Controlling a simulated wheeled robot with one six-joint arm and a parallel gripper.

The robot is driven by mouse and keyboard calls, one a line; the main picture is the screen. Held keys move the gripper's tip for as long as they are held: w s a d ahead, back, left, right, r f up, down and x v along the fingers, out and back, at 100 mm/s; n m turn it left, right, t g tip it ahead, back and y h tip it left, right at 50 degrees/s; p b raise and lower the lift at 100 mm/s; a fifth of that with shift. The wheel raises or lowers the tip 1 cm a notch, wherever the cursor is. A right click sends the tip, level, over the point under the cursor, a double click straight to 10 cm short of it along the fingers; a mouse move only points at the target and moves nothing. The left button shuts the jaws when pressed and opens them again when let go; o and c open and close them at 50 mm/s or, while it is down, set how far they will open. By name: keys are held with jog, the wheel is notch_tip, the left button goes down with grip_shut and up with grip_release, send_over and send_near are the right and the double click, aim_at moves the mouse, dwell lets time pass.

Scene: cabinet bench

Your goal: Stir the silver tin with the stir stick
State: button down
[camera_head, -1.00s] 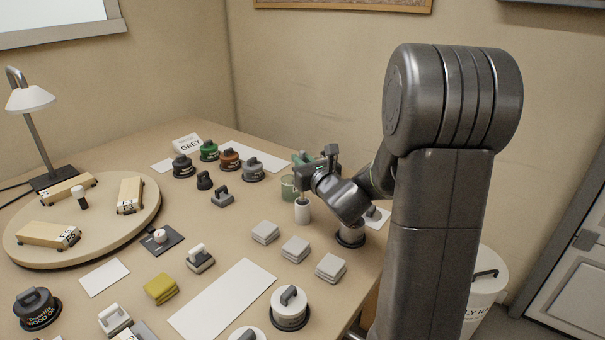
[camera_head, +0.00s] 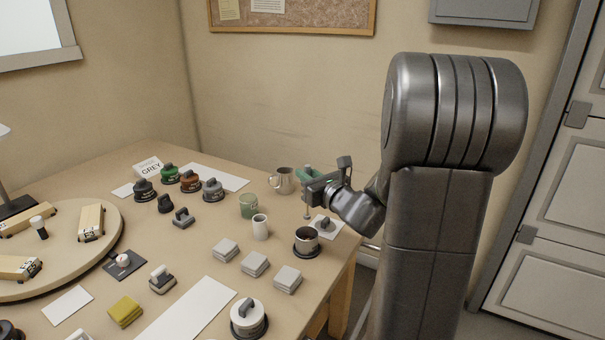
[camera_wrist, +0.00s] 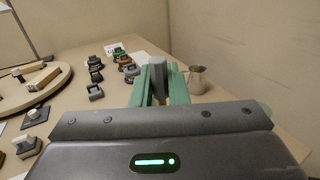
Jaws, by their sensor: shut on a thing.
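The silver tin (camera_head: 306,243) stands open on a dark round base near the right edge of the bench, with dark contents inside. My gripper (camera_head: 312,192) is above it. The stir stick (camera_head: 307,211) hangs down from the jaws, its lower end above the tin's mouth and seemingly clear of it. In the wrist view the green fingers (camera_wrist: 159,84) are shut on the stick's grey upper part (camera_wrist: 156,76). The stick's lower end is hidden there, and the tin is out of that view.
A white cup (camera_head: 260,228) and a green glass (camera_head: 248,206) stand left of the tin. A metal pitcher (camera_head: 282,181) is behind. A dark lid (camera_head: 325,224) lies on a white card beside the tin. Grey folded cloths (camera_head: 255,264) lie in front.

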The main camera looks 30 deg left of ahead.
aim_at(307, 215)
jog(key=shift+f+b, duration=4.6)
jog(key=shift+f, duration=0.75)
